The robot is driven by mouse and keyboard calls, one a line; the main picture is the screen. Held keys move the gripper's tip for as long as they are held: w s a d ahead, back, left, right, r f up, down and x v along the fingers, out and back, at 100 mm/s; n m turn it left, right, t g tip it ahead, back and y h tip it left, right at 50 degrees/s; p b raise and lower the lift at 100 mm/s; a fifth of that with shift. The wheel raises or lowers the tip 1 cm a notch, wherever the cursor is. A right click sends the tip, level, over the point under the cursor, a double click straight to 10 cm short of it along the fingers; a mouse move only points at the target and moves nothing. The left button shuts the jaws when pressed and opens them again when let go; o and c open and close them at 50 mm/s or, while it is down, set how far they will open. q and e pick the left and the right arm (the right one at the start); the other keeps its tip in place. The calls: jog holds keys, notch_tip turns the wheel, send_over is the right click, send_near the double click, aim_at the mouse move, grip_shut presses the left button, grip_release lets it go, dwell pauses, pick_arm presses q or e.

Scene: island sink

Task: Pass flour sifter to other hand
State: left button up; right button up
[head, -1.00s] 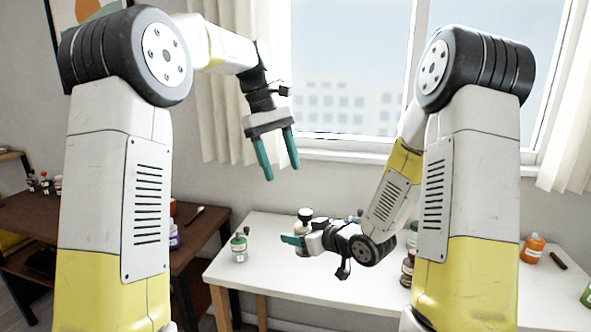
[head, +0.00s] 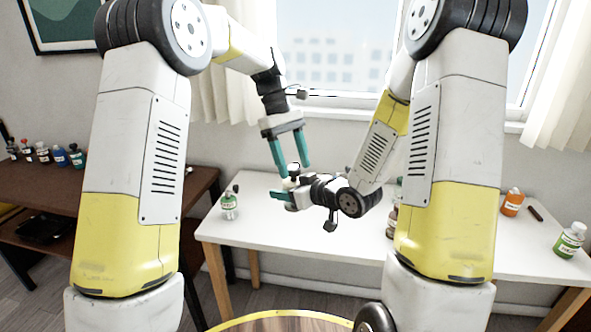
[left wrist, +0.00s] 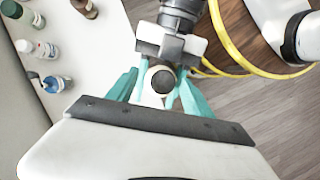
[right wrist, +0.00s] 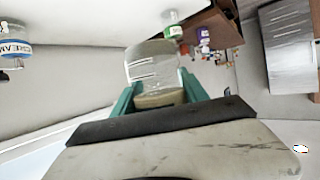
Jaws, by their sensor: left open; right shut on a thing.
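The flour sifter (right wrist: 152,75) looks like a clear, jar-like vessel with pale contents at its base. In the right wrist view it sits between the fingers of my right gripper (right wrist: 157,95), which is shut on it. In the head view my right gripper (head: 280,195) points left, and the sifter's dark top (head: 293,170) shows just above it. My left gripper (head: 291,167) is open and points down, its fingertips around the sifter's top. In the left wrist view the dark round knob (left wrist: 162,80) lies between the left fingers. Contact with them cannot be told.
A white table (head: 330,240) stands below the grippers, with a green-labelled bottle (head: 229,203) at its left end. An orange bottle (head: 512,202) and a green bottle (head: 569,240) stand at the right. A brown desk (head: 100,200) with several bottles is at the left.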

pick_arm(q)
jog(key=shift+x, duration=1.15)
jog(key=c, duration=1.3)
pick_arm(e)
jog(key=shift+r, duration=0.1)
pick_arm(q)
grip_shut()
pick_arm(e)
jog(key=o, duration=1.6)
jog(key=shift+c, duration=0.2)
